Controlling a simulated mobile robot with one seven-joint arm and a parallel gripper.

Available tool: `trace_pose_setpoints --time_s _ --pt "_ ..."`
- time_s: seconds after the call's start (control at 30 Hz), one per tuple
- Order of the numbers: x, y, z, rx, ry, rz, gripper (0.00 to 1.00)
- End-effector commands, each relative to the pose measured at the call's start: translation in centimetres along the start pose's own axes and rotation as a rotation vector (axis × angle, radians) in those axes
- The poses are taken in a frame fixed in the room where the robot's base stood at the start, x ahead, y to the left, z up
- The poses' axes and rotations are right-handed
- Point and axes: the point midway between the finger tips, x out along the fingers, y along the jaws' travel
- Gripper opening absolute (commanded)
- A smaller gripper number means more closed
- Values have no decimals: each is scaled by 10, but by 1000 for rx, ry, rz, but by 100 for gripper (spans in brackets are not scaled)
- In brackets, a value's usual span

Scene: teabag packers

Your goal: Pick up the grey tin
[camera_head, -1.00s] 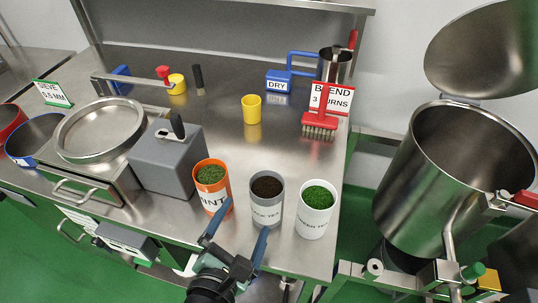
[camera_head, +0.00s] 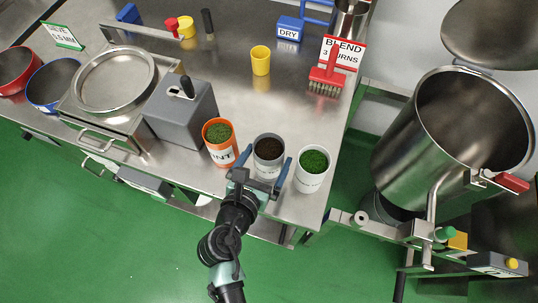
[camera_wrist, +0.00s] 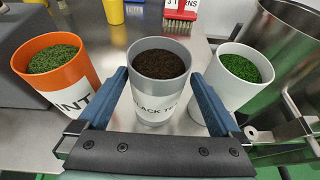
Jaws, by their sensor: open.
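The grey tin (camera_head: 268,152) stands upright near the front edge of the steel table, filled with dark tea. It also shows in the wrist view (camera_wrist: 160,101), with a "BLACK TEA" label partly hidden by my gripper. My gripper (camera_head: 264,164) is open, with one blue finger at each side of the tin. In the wrist view the gripper (camera_wrist: 160,92) spans the tin, with the palm still short of it. I cannot tell whether the fingers touch the tin.
An orange mint tin (camera_head: 220,147) stands close on the left and a white green-tea tin (camera_head: 312,174) close on the right. A grey box (camera_head: 180,114) is farther left. A yellow cup (camera_head: 260,62) and a red brush (camera_head: 328,76) stand behind. A large steel pot (camera_head: 440,140) is at right.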

Motion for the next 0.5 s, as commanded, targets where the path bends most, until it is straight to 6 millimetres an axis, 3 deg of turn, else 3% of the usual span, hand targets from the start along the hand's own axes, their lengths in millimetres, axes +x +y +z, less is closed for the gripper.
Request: trace_pose_setpoints --time_s 0.17,0.5 --pt "12 0 1 0 -1 -1 100" --pt "53 2 0 1 -1 -1 100"
